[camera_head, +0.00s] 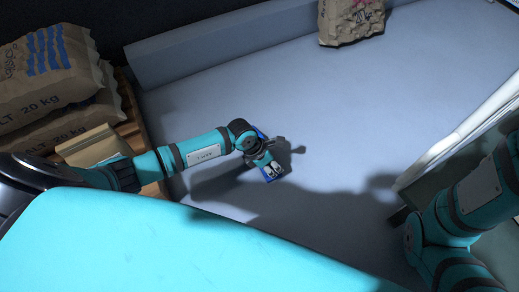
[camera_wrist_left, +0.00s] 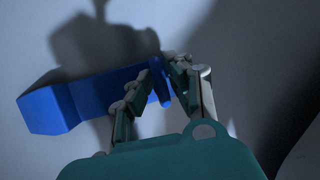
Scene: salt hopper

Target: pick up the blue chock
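The blue chock (camera_wrist_left: 95,95) lies stretched across the left half of the left wrist view, with a thick block at its left end. In the head view only bits of it (camera_head: 269,179) show around my left gripper (camera_head: 268,163), which covers its middle. In the left wrist view the fingers of my left gripper (camera_wrist_left: 158,75) are at the chock's right end, with a little blue between their tips. I cannot tell whether both fingers press on it. My right arm (camera_head: 465,210) shows at the right edge of the head view, but its gripper is out of view.
Salt sacks (camera_head: 45,70) are stacked on a wooden pallet (camera_head: 133,125) at the left. Another paper sack (camera_head: 350,20) stands at the top. A pale-edged structure (camera_head: 465,135) rises at the right. The grey floor (camera_head: 340,110) between them is clear.

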